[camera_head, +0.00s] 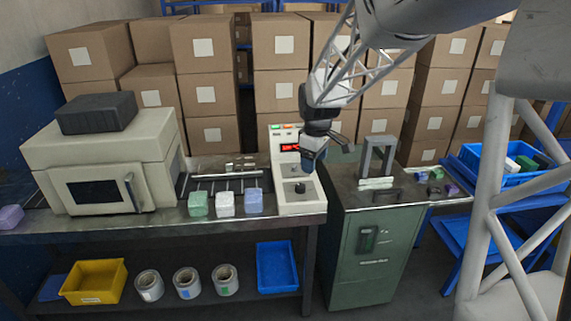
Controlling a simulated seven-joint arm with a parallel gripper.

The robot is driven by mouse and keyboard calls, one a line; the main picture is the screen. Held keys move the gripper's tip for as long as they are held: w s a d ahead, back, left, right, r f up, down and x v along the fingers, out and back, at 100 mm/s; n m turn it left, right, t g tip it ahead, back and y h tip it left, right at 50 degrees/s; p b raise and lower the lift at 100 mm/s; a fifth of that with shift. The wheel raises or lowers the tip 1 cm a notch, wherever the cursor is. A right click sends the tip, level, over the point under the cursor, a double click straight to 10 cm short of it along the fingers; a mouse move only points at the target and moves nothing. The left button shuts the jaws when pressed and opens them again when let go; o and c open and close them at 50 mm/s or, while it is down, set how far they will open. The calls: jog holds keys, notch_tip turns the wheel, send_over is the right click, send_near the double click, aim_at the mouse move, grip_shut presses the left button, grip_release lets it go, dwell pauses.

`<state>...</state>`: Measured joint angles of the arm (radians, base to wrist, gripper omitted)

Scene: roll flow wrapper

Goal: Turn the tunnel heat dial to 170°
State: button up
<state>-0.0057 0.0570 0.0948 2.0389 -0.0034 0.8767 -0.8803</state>
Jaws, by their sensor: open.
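A cream control panel (287,207) stands on the bench between the rollers and the green cabinet. It has a small red display (290,147), too small to read. A dark round dial (300,188) is on its lower sloped face. Its pointer and any degree marks are too small to read, and I cannot tell whether this is the tunnel heat dial. My gripper (312,164) is open and points down above the panel's upper right part, above and slightly right of the dial and apart from it. It hides part of the panel's face.
A cream machine with a dark window (96,192) stands at left. Green, white and blue blocks (225,204) sit at the bench's front edge. A metal frame (376,156) stands on the green cabinet (371,262) at right. Stacked cartons (205,90) fill the back.

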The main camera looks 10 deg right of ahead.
aim_at(300, 186)
jog(key=w+f+n, duration=0.1)
jog(key=w+f, duration=0.3)
jog(key=w, duration=0.1)
jog(key=w+f+n, duration=0.2)
jog(key=w+f, duration=0.2)
jog(key=w, duration=0.1)
jog(key=w+f+n, duration=0.1)
jog(key=w+f, duration=0.4)
jog(key=shift+w+a+n+g, duration=0.35)
jog(key=shift+n+g, duration=0.05)
jog(key=shift+f, duration=3.85)
jog(key=shift+c, duration=0.4)
jog(key=c, duration=0.8)
jog(key=shift+c, duration=0.2)
